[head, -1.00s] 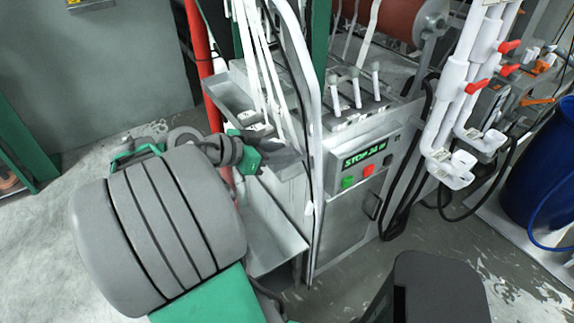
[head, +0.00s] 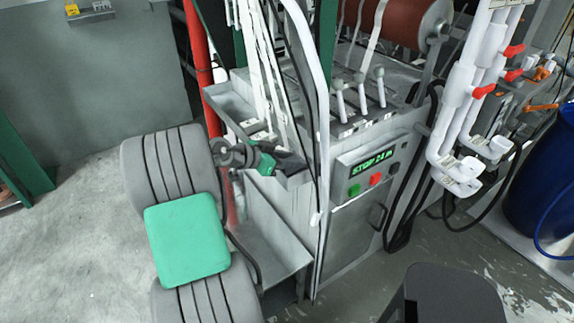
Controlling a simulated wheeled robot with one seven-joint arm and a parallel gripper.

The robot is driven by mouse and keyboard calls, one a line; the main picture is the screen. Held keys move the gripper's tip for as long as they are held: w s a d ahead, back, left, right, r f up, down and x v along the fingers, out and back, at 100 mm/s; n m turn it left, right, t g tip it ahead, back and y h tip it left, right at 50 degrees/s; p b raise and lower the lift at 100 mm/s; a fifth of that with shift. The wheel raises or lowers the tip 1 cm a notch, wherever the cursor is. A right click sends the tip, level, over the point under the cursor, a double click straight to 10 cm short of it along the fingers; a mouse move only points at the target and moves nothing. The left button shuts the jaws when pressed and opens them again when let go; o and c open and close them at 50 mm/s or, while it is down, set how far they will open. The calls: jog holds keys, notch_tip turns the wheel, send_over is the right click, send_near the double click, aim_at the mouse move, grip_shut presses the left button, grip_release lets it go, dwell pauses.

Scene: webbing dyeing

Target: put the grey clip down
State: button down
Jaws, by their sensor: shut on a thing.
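My gripper (head: 290,164) is at the left side of the machine, by the small grey tray (head: 228,108) and the hanging white webbing straps. Its jaws are dark and partly hidden against the machine and the white frame post. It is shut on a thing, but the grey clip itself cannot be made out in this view. Small pale and dark items (head: 258,130) lie in the tray just above the gripper.
A white curved post (head: 322,150) stands just right of the gripper. White pipes with red valves (head: 470,110) and a blue drum (head: 545,175) are at right. Open floor lies at left.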

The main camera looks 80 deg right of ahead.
jog(key=shift+f, duration=0.6)
jog(key=c, duration=1)
grip_release()
jog(key=shift+r, duration=0.1)
